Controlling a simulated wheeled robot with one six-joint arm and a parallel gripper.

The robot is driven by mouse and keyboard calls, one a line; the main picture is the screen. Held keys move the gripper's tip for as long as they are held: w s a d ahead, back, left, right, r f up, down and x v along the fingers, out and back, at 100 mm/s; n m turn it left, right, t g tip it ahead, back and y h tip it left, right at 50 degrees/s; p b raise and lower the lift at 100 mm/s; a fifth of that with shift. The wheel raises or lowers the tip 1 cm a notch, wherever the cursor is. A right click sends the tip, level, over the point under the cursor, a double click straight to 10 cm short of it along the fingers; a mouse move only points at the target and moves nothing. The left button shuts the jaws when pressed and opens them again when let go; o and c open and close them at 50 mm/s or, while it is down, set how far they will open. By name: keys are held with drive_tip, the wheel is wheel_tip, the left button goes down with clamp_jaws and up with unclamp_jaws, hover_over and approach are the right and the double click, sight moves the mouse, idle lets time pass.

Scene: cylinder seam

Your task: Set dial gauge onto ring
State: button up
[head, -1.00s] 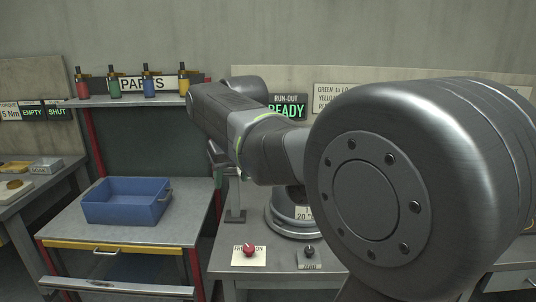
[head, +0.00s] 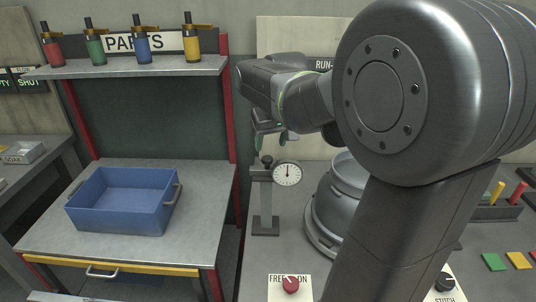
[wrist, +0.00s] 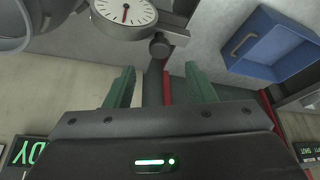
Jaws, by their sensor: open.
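The dial gauge (head: 288,174) has a white round face and is joined to an upright metal stand (head: 265,205) on the bench. The gauge also shows at the top of the wrist view (wrist: 125,10), beside a dark knob (wrist: 160,45). My gripper (head: 266,140) is open and empty, just above the top of the stand in the head view. In the wrist view its green fingers (wrist: 161,80) lie either side of the stand's line, apart from the knob. A grey round metal body (head: 330,205) with a flange stands right of the gauge, partly hidden by my arm; I cannot tell which part is the ring.
A blue bin (head: 122,202) sits on the left table. A shelf (head: 130,67) above holds several coloured tools. A red knob (head: 291,284) is at the bench front. Coloured tiles (head: 517,261) and a holder (head: 497,207) are at the right.

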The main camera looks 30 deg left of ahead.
sight(268, 158)
drive_tip(key=x, duration=0.6)
drive_tip(key=shift+f, duration=0.2)
clamp_jaws()
